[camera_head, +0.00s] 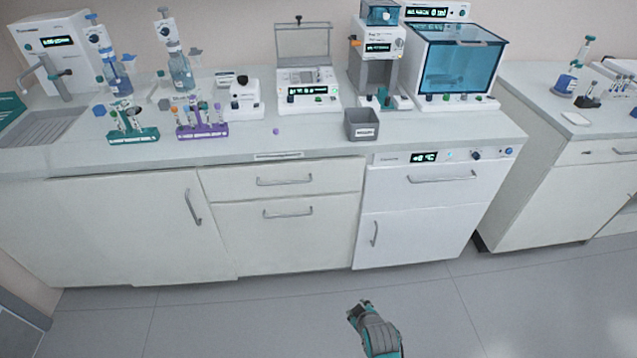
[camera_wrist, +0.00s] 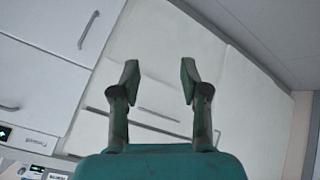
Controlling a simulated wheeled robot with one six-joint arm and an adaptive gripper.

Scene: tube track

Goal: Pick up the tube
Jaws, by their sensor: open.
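Small tubes with coloured caps stand in a teal rack (camera_head: 134,137) and a purple rack (camera_head: 203,131) on the left part of the counter in the head view. I cannot tell which tube the task names. My gripper (camera_head: 359,306) is low in front of the cabinets, above the floor and well away from both racks. In the wrist view, my gripper (camera_wrist: 158,78) has its two fingers spread apart with nothing between them. Cabinet fronts show beyond the fingers there.
The counter (camera_head: 310,135) holds a grey bin (camera_head: 362,125), a balance (camera_head: 307,90) and a blue-windowed device (camera_head: 457,65). A small purple item (camera_head: 276,131) lies near its front edge. A second counter (camera_head: 545,105) stands at right. The floor (camera_head: 230,310) is clear.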

